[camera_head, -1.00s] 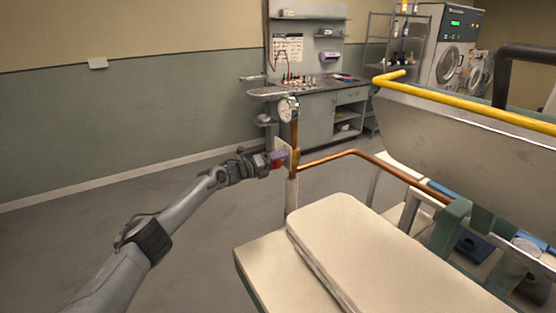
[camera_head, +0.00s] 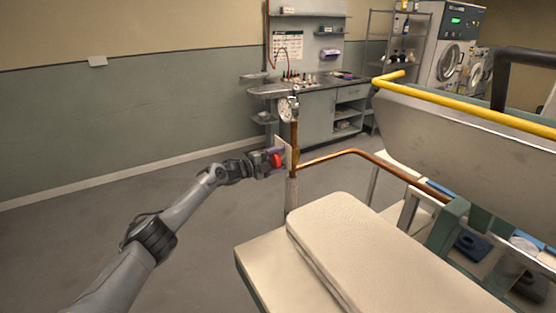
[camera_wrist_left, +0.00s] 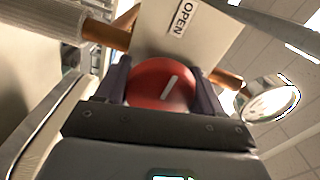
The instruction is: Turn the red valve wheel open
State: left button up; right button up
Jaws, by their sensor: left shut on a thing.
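The red valve wheel (camera_head: 277,160) sits on the upright copper pipe (camera_head: 294,135). My left gripper (camera_head: 271,157) reaches it from the left and is shut on it. In the left wrist view the wheel (camera_wrist_left: 160,85) is a red disc with a slanted white line, held between the two fingers of my left gripper (camera_wrist_left: 161,78). A pale plate with an "OPEN" label (camera_wrist_left: 183,18) stands behind the wheel. A round gauge (camera_head: 286,109) is above the valve; it also shows in the left wrist view (camera_wrist_left: 268,102). My right gripper is not in view.
A copper pipe (camera_head: 350,152) runs right from the valve towards a big grey tub (camera_head: 440,120) with a yellow rail (camera_head: 470,108). A padded cream board (camera_head: 365,255) lies in front. A workbench (camera_head: 315,110) stands behind. Floor on the left is clear.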

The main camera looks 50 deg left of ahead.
pick_arm(q)
jog(key=shift+n, duration=0.3)
jog(key=o, duration=1)
jog(key=shift+s, duration=0.15)
jog(key=shift+s+a+p, duration=0.2)
jog(key=shift+s+p, duration=0.4)
jog(key=shift+s, duration=0.6)
jog(key=shift+s+a+p, duration=0.15)
jog(key=shift+s+p, duration=0.1)
jog(key=shift+s, duration=1.1)
jog(key=shift+s+a+p, duration=0.2)
jog(key=shift+s+p, duration=0.1)
jog(key=shift+s, duration=1)
jog(key=shift+s+a+p, duration=0.15)
jog(key=shift+s+p, duration=0.1)
jog(key=shift+s, duration=1.1)
